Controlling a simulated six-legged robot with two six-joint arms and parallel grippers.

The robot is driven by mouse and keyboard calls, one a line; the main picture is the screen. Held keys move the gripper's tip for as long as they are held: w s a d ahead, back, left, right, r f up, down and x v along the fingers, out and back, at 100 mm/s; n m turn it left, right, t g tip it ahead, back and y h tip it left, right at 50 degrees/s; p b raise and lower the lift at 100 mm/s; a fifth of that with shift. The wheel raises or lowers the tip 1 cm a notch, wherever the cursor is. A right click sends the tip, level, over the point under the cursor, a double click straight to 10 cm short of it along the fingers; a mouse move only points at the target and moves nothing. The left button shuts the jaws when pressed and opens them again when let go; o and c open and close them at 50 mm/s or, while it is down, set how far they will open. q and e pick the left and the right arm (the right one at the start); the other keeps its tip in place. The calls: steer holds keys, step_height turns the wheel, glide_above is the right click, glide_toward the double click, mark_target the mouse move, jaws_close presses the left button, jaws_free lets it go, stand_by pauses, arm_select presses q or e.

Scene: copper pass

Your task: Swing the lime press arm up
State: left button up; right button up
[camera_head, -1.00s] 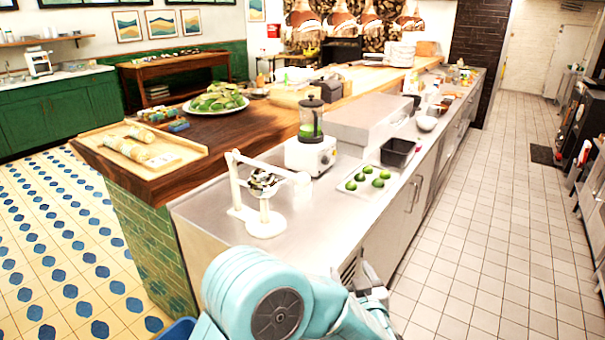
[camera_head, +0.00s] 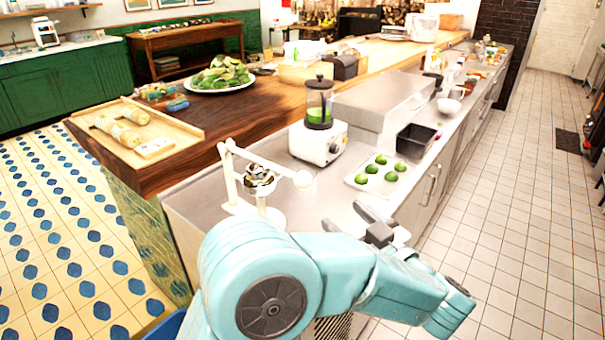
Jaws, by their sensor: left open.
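The lime press (camera_head: 232,187) is white and stands on the near end of the steel counter. Its arm (camera_head: 268,163) slopes down to the right from the top of the post and ends in a round white knob (camera_head: 304,180). A metal cup (camera_head: 260,180) sits under the arm, and the lower base is partly hidden by my arm. My left gripper (camera_head: 370,213) is open and empty over the counter's front edge, to the right of and below the knob, apart from it. My right gripper is not in view.
A blender (camera_head: 318,140) stands just behind the press. A white tray (camera_head: 376,176) with several limes lies to the right, with a dark bin (camera_head: 415,139) behind it. A wooden board (camera_head: 135,130) with wrapped rolls lies at left.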

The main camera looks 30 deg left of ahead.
mark_target(308, 184)
arm_select(q)
steer(key=p+x, duration=0.3)
steer(key=x, duration=1.2)
steer(key=shift+s+a, duration=0.15)
steer(key=shift+w+a, duration=0.2)
steer(key=shift+w, duration=0.05)
steer(key=c, duration=0.3)
jaws_close()
